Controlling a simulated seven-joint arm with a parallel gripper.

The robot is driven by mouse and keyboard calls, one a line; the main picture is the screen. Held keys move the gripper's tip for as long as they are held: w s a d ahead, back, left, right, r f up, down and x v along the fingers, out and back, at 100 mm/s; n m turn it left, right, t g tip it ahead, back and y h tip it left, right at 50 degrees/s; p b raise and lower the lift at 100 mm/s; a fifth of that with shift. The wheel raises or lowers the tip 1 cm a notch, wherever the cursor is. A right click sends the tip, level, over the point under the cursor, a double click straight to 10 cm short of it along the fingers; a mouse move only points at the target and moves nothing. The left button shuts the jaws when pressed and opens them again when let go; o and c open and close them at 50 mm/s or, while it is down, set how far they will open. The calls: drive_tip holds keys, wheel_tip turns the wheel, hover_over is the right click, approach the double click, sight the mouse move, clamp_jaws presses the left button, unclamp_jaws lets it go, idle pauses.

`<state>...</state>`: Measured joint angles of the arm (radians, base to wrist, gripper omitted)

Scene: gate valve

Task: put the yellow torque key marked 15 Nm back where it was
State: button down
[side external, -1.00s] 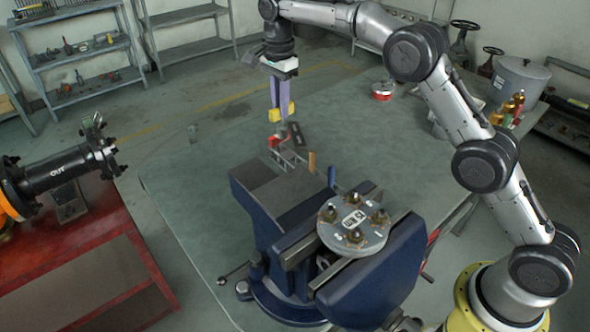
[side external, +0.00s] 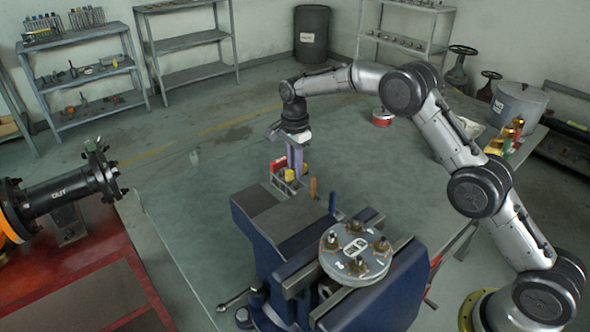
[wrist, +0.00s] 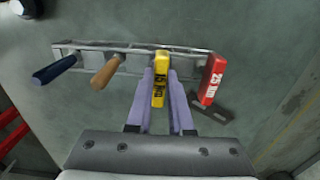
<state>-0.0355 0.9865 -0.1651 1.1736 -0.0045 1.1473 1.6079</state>
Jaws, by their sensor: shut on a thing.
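The yellow torque key (wrist: 159,80) is between my fingers in the wrist view, its dark marking only partly readable. My gripper (side external: 295,163) is shut on it and points down at the tool rack. The metal rack (wrist: 125,47) runs behind the fingertips, and the yellow key overlaps its right-hand part. In the side view the yellow key (side external: 290,176) is low at the rack, partly hidden by the fingers. I cannot tell whether it is seated in a slot.
A red key (wrist: 212,80) is at the rack's right end. A wooden handle (wrist: 107,72) and a dark blue handle (wrist: 54,69) stick out on the left. A dark flat piece (wrist: 211,108) lies by the red key. A blue vise (side external: 270,225) holding a round flange (side external: 345,265) stands nearer.

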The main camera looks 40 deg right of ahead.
drive_tip(key=shift+f, duration=0.4)
drive_tip(key=shift+f, duration=0.1)
drive_tip(key=c, duration=0.8)
unclamp_jaws()
wheel_tip(320, 180, up, 12)
drive_tip(key=shift+r, duration=0.15)
drive_tip(key=shift+r, duration=0.1)
